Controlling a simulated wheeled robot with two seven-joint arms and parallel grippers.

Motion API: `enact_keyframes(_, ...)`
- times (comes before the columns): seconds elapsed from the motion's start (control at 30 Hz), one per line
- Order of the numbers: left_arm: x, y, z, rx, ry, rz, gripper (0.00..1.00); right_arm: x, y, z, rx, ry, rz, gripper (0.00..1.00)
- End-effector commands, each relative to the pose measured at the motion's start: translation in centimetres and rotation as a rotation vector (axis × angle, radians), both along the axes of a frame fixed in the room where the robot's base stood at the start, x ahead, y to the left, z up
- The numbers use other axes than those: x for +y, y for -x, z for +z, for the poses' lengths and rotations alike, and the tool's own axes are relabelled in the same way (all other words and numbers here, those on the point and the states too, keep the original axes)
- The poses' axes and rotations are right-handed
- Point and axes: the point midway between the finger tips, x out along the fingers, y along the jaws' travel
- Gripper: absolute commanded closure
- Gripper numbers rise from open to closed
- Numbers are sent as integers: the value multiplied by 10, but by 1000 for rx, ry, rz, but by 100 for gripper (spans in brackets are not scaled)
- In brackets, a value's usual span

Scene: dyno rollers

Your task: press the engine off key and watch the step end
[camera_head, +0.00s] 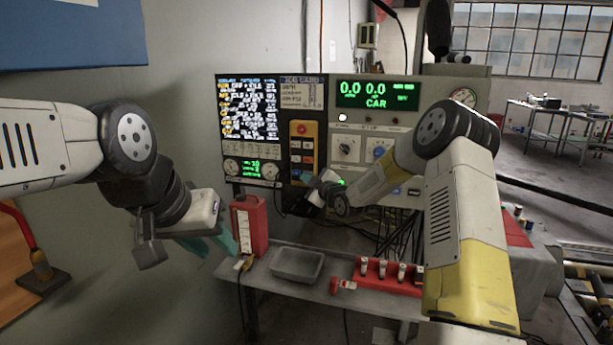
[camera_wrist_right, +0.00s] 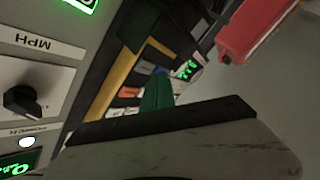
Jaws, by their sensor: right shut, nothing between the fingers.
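A yellow-edged key box (camera_head: 304,128) with a red button on top and a column of small keys (camera_head: 308,159) is mounted on the console. Its key labels are too small to read, so I cannot tell which is engine off. My right gripper (camera_head: 323,187) is shut and empty at the box's lower end, partly covering it. In the right wrist view its green fingers (camera_wrist_right: 156,92) lie over the key area, beside an orange key (camera_wrist_right: 129,92); I cannot tell whether they touch a key. My left gripper (camera_head: 208,244) hangs in front of the wall, left of the console; its opening is unclear.
The console display (camera_head: 376,94) reads 0.0 and 0.0 with CAR below. A text screen (camera_head: 249,108) and gauges are left of the box. A red can (camera_head: 250,222), a grey tray (camera_head: 298,265) and a red rack (camera_head: 388,277) stand on the bench below.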

Motion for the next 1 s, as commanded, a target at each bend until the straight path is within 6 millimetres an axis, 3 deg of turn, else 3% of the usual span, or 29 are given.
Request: enact_keyframes(1.0,0,0,0,0,0,0,64,-3,-9,0,0,0,0,100)
